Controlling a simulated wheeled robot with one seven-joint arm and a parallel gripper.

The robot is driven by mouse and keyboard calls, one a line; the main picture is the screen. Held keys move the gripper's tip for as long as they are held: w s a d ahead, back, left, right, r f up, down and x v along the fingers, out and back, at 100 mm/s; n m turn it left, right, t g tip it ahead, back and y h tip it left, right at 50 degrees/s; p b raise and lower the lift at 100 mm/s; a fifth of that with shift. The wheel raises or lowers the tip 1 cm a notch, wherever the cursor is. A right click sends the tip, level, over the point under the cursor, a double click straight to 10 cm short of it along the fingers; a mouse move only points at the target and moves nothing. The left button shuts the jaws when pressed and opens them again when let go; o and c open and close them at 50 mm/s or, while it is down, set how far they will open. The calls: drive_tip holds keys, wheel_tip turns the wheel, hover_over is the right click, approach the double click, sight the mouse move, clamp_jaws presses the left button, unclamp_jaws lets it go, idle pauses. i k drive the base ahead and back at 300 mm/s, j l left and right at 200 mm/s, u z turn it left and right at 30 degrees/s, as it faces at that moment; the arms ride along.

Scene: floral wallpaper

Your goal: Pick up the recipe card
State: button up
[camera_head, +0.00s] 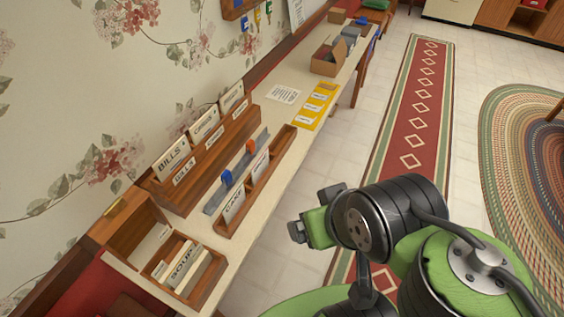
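Several upright cards stand in wooden holders on a long cream counter (225,255). A holder at the near end (208,283) has cards, one marked SOUP (183,268). A narrow wooden rack (280,143) holds a white card that seems to read CAKE (234,206) and another card (259,168) whose text is too small to read. A loose printed white sheet (283,94) lies flat farther along. I cannot tell which is the recipe card. My gripper (297,230) is right of the counter, apart from the cards. Its fingers are too small and turned to judge.
A larger wooden organizer (205,152) with a BILLS divider (172,157) stands against the wall. A grey rail (213,206) carries a blue knob (226,178) and an orange knob (251,147). A yellow sheet (316,107) and a cardboard box (327,65) are farther off. Open floor (345,160) lies right.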

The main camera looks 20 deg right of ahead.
sight(262, 164)
drive_tip(key=k+l+u, duration=0.25)
drive_tip(key=l, duration=0.25)
drive_tip(key=k+l+u, duration=0.25)
drive_tip(key=k+l, duration=0.15)
